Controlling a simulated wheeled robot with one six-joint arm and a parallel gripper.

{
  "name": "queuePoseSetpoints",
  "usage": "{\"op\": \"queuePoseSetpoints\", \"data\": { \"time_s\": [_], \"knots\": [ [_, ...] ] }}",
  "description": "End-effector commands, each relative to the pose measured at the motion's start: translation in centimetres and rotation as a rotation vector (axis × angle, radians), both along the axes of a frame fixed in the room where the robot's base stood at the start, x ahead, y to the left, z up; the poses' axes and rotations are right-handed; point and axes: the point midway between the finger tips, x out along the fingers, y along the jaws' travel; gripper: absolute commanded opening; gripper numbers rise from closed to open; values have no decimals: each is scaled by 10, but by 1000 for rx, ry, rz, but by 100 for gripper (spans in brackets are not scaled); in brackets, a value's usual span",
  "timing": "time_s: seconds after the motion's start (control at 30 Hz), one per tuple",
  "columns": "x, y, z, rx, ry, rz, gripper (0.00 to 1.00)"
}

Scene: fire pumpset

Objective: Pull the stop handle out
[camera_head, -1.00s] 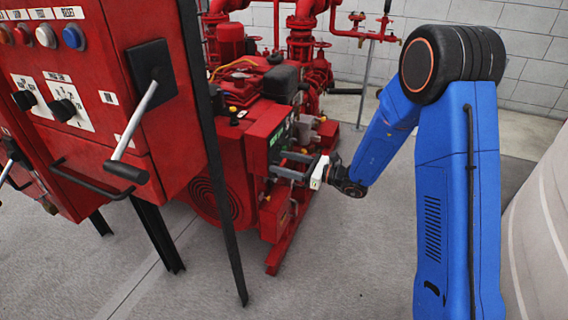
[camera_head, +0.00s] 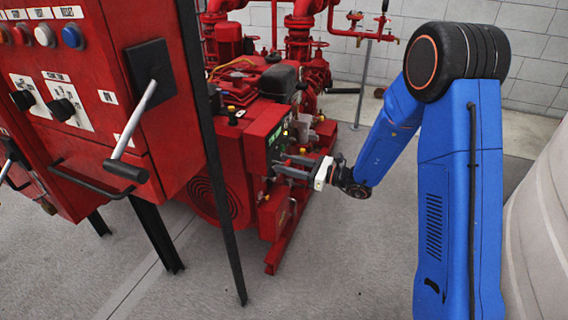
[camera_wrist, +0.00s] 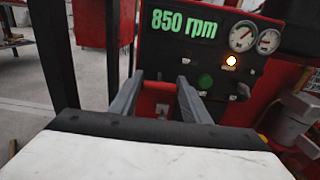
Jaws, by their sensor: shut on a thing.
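My gripper (camera_head: 280,166) is at the front of the red engine's dark control panel (camera_head: 277,143), its two grey fingers reaching toward the panel. In the wrist view my gripper (camera_wrist: 158,88) shows its fingers a little apart, tips against the lower part of the panel (camera_wrist: 180,62), below the green display. The display (camera_wrist: 184,24) reads 850 rpm. An amber lamp (camera_wrist: 231,60) is lit to the right of the fingers.
A red control cabinet (camera_head: 110,90) with a grey lever (camera_head: 135,120) stands at the left on dark legs. A thin dark post (camera_head: 215,160) stands between it and the engine. Two gauges (camera_wrist: 242,36) sit at the panel's upper right. Grey floor (camera_head: 350,245) is clear in front.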

Motion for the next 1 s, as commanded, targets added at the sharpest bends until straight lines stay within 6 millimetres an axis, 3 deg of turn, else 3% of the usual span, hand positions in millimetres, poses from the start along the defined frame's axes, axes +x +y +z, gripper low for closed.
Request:
{"op": "queuePoseSetpoints", "data": {
  "time_s": [0.13,0.17,0.2,0.23,0.63,1.0],
  "knots": [
    [6,-3,3,2,-6,-13,2],
    [6,-3,3,3,-6,-13,50],
    [6,-3,2,2,-6,-12,59],
    [6,-3,2,2,-5,-11,62],
    [1,-7,1,1,-3,-7,62],
    [-17,-63,1,2,-3,-10,62]
  ]
}}
